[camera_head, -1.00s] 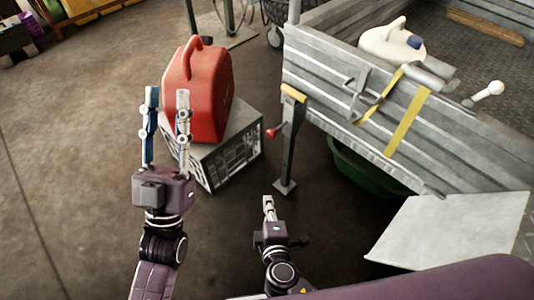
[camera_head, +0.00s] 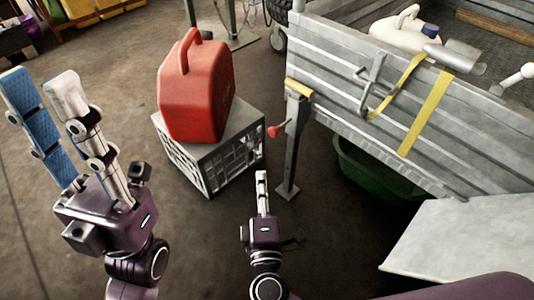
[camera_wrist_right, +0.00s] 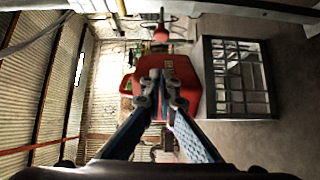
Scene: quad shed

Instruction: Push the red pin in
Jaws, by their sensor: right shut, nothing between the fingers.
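The red pin (camera_head: 277,131) has a round red head and sticks out from the left side of the grey metal post (camera_head: 292,140) at the trailer's corner. In the right wrist view a red knob (camera_wrist_right: 161,35), seemingly the same pin, shows above the fingertips. My right gripper (camera_head: 262,178) is shut and empty, below the pin in the head view and apart from it. Its fingertips meet in the right wrist view (camera_wrist_right: 160,82). My left gripper (camera_head: 42,85) is open and empty at the far left, well away from the pin.
A red fuel can (camera_head: 196,95) stands on a grey crate (camera_head: 212,163) left of the post. The ribbed trailer wall (camera_head: 350,75) fills the right. A green tub (camera_head: 375,180) lies under it, and a pale panel (camera_head: 455,240) stands nearer. Floor between crate and post is clear.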

